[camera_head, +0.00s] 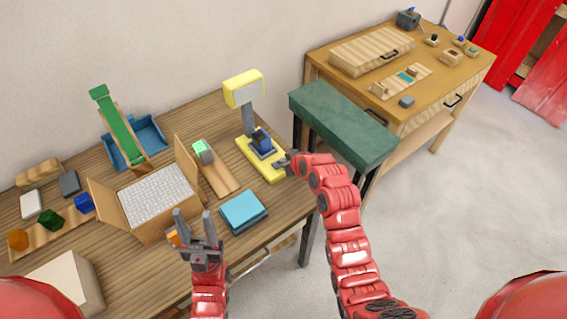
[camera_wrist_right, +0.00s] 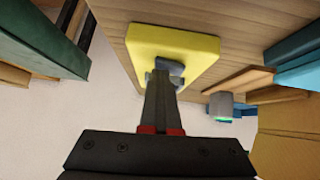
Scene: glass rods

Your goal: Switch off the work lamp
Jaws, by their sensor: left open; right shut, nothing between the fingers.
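The work lamp (camera_head: 244,89) has a yellow head on a grey post and a yellow base (camera_head: 270,173). It stands near the right end of the wooden table. A dark blue and grey switch part (camera_head: 262,144) sits on the base. My right gripper (camera_head: 284,162) is shut and empty at the right side of the base, close to the switch part. In the right wrist view its fingers (camera_wrist_right: 164,82) overlap the grey part on the yellow base (camera_wrist_right: 200,48); I cannot tell whether they touch. My left gripper (camera_head: 192,222) is open and empty in front of the box.
An open cardboard box (camera_head: 150,222) with a white grid is on the table, left of a wooden strip with a green-lit grey device (camera_head: 203,150). A blue block (camera_head: 243,210) lies nearer. A green bench (camera_head: 342,122) stands right of the lamp.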

